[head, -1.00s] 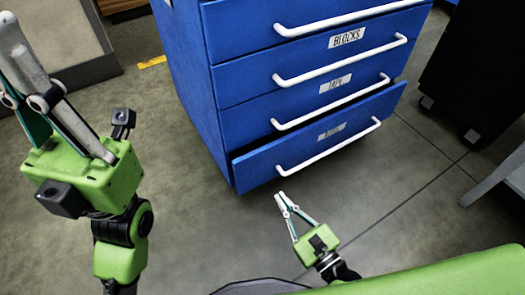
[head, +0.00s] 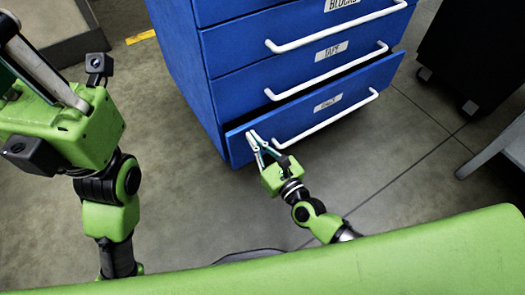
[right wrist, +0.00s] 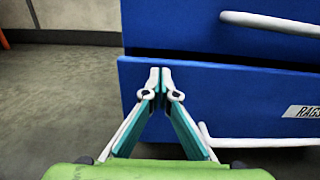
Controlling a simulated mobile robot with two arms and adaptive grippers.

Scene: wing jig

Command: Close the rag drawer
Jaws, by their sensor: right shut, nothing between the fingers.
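The rag drawer (head: 345,106) is the bottom drawer of a blue cabinet and stands a little open, with a dark gap above its front. In the right wrist view its blue front (right wrist: 250,100) shows a label reading RAGS and a white handle (right wrist: 255,142). My right gripper (head: 254,136) is shut and empty at the left part of the drawer front, left of the handle. In the right wrist view its fingertips (right wrist: 160,70) overlap the front near its upper left; I cannot tell if they touch. My left gripper (head: 8,40) is at the upper left, its fingertips cut off.
The drawers above, labelled BLOCKS and TAPE (head: 331,50), have white handles. A black wheeled unit (head: 475,60) stands at the right, with a grey piece of furniture (head: 500,150) below it. Grey floor (head: 400,150) lies clear in front of the cabinet.

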